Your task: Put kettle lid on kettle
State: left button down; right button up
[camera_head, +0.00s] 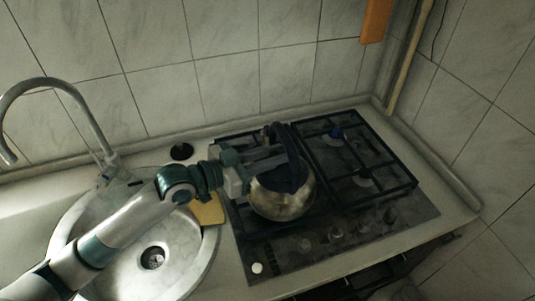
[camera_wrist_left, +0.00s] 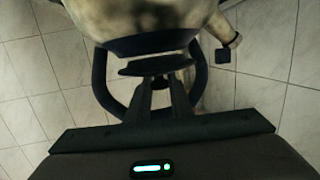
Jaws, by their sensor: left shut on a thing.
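The kettle (camera_head: 283,198) is a worn, pale metal pot with a dark arched handle (camera_head: 292,150), standing on the left part of the stove. In the left wrist view its body (camera_wrist_left: 140,18) is at the top, with a dark round opening below and the spout (camera_wrist_left: 225,38) at the right. My left gripper (camera_head: 270,163) reaches in from the left beside the handle. In the left wrist view my left gripper (camera_wrist_left: 160,90) is shut on the dark kettle lid (camera_wrist_left: 157,67), close to the opening with a narrow pale gap visible. The lid's exact contact cannot be told. My right gripper is not in view.
A round sink (camera_head: 190,250) and faucet (camera_head: 75,85) are left. A yellow sponge-like item (camera_head: 209,210) and a black round item (camera_head: 181,151) lie near the sink. Tiled walls stand behind.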

pick_arm(q)
jog(key=shift+x, duration=0.95)
jog(key=shift+s+d+f, duration=0.1)
jog(key=shift+d+f, duration=0.05)
jog(key=shift+f, duration=0.15)
jog(key=shift+f, duration=0.1)
jog(key=c, duration=1.5)
grip_release()
